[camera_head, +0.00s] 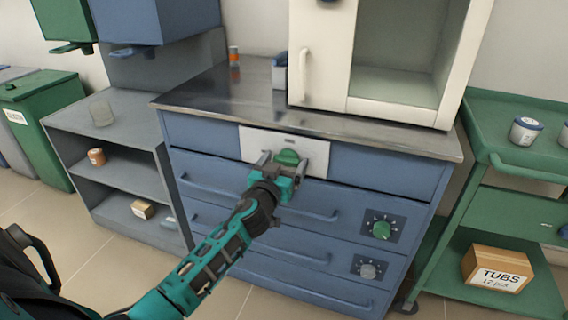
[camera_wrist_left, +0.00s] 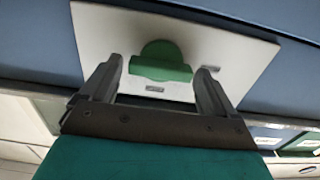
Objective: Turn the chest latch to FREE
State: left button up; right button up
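The chest latch is a green turn-knob (camera_head: 288,157) on a white plate (camera_head: 318,150) at the top front of the blue drawer chest (camera_head: 385,170). In the left wrist view the green latch (camera_wrist_left: 161,63) has a round base and a bar lying roughly crosswise. A small mark sits to its right and another below it on the plate (camera_wrist_left: 235,62); I cannot read them. My left gripper (camera_head: 283,160) is open. Its two fingers (camera_wrist_left: 158,82) stand on either side of the latch with visible gaps. My right gripper is not in view.
Two dials, one green (camera_head: 381,229) and one grey (camera_head: 367,271), sit on the chest's lower right. Drawer handles (camera_head: 300,213) stick out below the latch. A white cabinet (camera_head: 325,60) stands on the metal top. A green cart (camera_head: 515,185) is at right, grey shelves (camera_head: 130,140) at left.

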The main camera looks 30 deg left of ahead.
pick_arm(q)
jog(key=c, duration=0.9)
jog(key=shift+o, duration=0.2)
jog(key=shift+m, duration=0.4)
jog(key=m, duration=0.3)
jog(key=shift+d+m, duration=0.1)
jog(key=shift+m, duration=0.2)
jog(key=m, duration=0.4)
jog(key=shift+d+f+m, duration=0.1)
jog(key=shift+m, duration=0.2)
jog(key=m, duration=0.3)
jog(key=shift+f+m, duration=0.1)
jog(key=shift+m, duration=0.2)
jog(key=m, duration=0.5)
jog(key=shift+f+p, duration=0.1)
jog(key=shift+p, duration=0.2)
jog(key=shift+m, duration=0.4)
jog(key=o, duration=1.1)
jog(key=shift+c, duration=0.2)
